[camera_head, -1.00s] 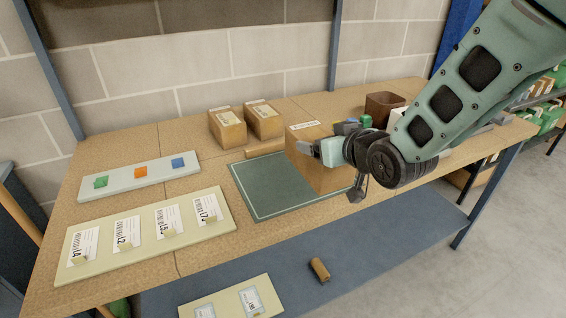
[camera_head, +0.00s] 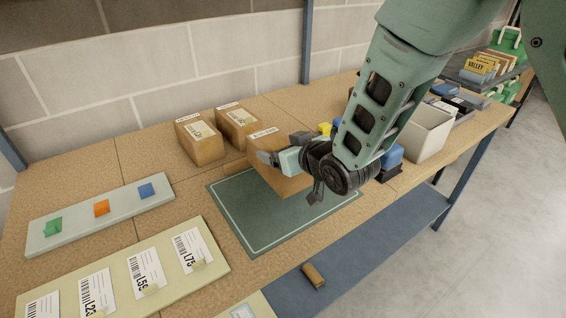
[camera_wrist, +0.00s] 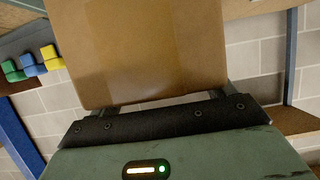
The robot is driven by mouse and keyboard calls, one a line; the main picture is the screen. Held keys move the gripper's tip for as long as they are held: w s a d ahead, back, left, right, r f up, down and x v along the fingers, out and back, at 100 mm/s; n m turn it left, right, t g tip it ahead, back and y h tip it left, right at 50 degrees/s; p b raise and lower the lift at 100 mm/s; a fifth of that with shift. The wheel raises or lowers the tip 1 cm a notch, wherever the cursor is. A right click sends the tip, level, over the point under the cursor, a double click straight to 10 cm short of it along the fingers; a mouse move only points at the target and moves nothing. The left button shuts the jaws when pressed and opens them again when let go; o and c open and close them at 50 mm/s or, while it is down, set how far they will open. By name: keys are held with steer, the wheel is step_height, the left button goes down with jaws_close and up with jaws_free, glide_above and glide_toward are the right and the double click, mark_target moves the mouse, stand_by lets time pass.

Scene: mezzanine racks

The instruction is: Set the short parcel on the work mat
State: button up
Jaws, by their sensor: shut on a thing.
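My gripper (camera_head: 280,150) is shut on a brown cardboard parcel (camera_head: 280,182) with a white label on top. In the wrist view the held parcel (camera_wrist: 150,45) fills the upper middle, in front of the palm. The parcel is over the back middle of the green work mat (camera_head: 245,222), which has a pale border line. I cannot tell whether its underside touches the mat. Two other labelled parcels stand at the back of the bench, the left one (camera_head: 200,140) and the right one (camera_head: 237,126). The parcel and arm hide part of the mat.
A pale board (camera_head: 75,228) with green, orange and blue blocks lies left. A label board (camera_head: 115,268) lies in front of it. A grey-white bin (camera_head: 425,135) and blue items stand right, beyond my arm. A brown roll (camera_head: 313,276) lies on the lower shelf. The mat's front is clear.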

steer(key=shift+f+p, duration=0.3)
steer(key=shift+f, duration=1.7)
steer(key=shift+f, duration=0.15)
steer(key=o, duration=1.4)
steer(key=shift+c, duration=0.2)
steer(key=s+d+r+g+h, duration=0.2)
steer(key=s+d+r+g, duration=0.1)
steer(key=s, duration=0.7)
steer(key=s+d+r+g+h+b, duration=0.1)
steer(key=s+d+g, duration=0.3)
steer(key=s, duration=0.7)
steer(key=s+d+r+g+h+b, duration=0.1)
steer(key=s+d+r+g+h, duration=0.2)
steer(key=s+d, duration=0.4)
steer(key=s+r+g, duration=0.1)
steer(key=s, duration=0.2)
steer(key=shift+s+r+n+h, duration=0.25)
steer(key=shift+r+n+h, duration=0.05)
steer(key=shift+n+h, duration=0.1)
